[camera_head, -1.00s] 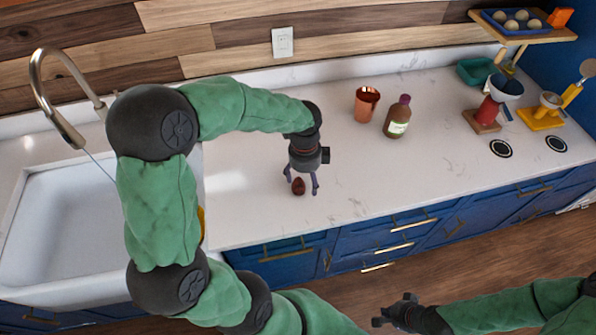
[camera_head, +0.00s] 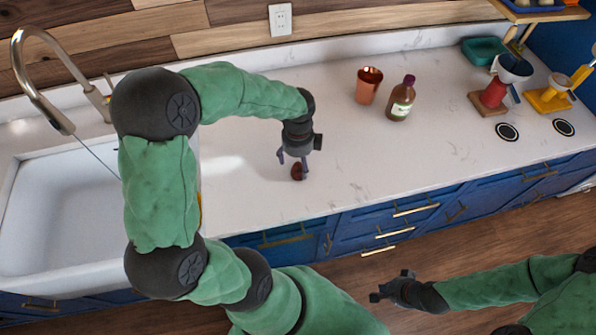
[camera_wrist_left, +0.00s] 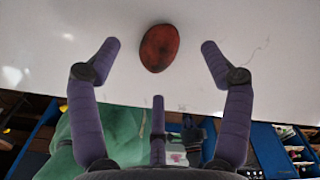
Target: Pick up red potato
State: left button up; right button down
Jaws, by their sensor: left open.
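The red potato (camera_head: 298,172) is a small dark red oval on the white counter, near its front edge. It also shows in the left wrist view (camera_wrist_left: 160,48), whole and resting on the white surface. My left gripper (camera_head: 293,161) hangs just over the potato, pointing down. In the left wrist view my left gripper's purple fingers (camera_wrist_left: 159,50) are spread wide, one on each side of the potato in the picture, with a gap on both sides. A third finger shows below it. My right gripper (camera_head: 390,286) is low and away from the counter; its fingers are too small to judge.
A copper cup (camera_head: 368,86) and a brown bottle (camera_head: 401,99) stand right of the left gripper. The sink (camera_head: 62,215) and faucet (camera_head: 45,95) are at the left. A teal bin (camera_head: 484,50) stands far right. Counter around the potato is clear.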

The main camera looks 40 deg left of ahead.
aim_at(298, 168)
pick_arm(q)
notch_tip(298, 168, down, 4)
jog(key=shift+s+f+b, duration=0.1)
jog(key=shift+b, duration=0.4)
jog(key=c, duration=1.3)
